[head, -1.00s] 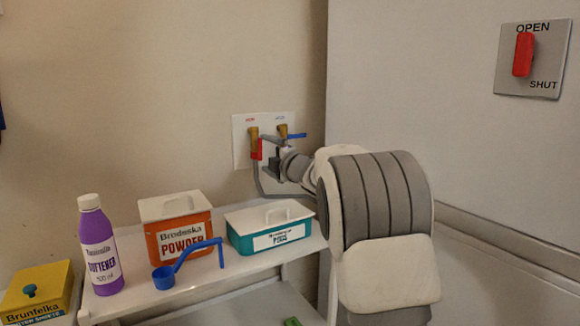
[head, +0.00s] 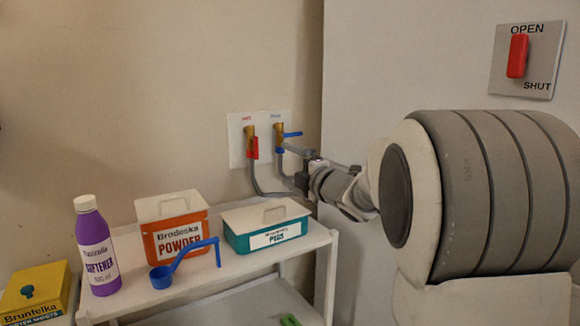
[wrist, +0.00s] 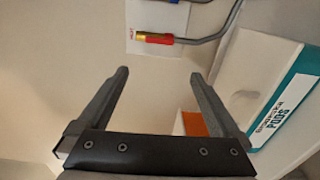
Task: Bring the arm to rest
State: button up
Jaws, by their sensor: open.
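My gripper (wrist: 158,85) shows in the wrist view with its two dark fingers spread apart and nothing between them. In the head view my arm reaches in from the right, and its wrist end is close to the hoses below the wall taps; the fingers are hard to make out there. The red-handled tap (head: 252,145) and the blue-handled tap (head: 282,137) sit on a white wall plate (head: 237,152). The red-handled tap also shows in the wrist view (wrist: 158,38), beyond the fingertips and apart from them.
On the white shelf (head: 220,277) stand a purple softener bottle (head: 97,250), an orange powder box (head: 176,220), a teal pods box (head: 265,228) and a blue scoop (head: 163,276). A yellow box (head: 35,295) is at left. A red-handled switch (head: 517,56) is on the right panel.

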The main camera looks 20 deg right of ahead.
jog(key=s+d+f+m+g+h, duration=0.1)
jog(key=s+d+m+g+h, duration=0.15)
jog(key=s+m+h, duration=0.7)
jog(key=s+a+f+m+g+y, duration=0.25)
jog(key=s+f+m, duration=0.2)
jog(key=s, duration=0.45)
jog(key=s+a+f+m+g+y, duration=0.1)
jog(key=s+a+f+m+g, duration=0.3)
jog(key=s, duration=0.6)
jog(key=s+a+f+m+g+y, duration=0.1)
jog(key=s+a+f+m+g, duration=0.3)
jog(key=s, duration=0.5)
notch_tip(320, 180, up, 22)
jog(key=t+p, duration=0.1)
jog(key=p, duration=2.2)
jog(key=shift+d+n, duration=0.4)
jog(key=shift+d, duration=0.05)
jog(key=shift+w, duration=0.15)
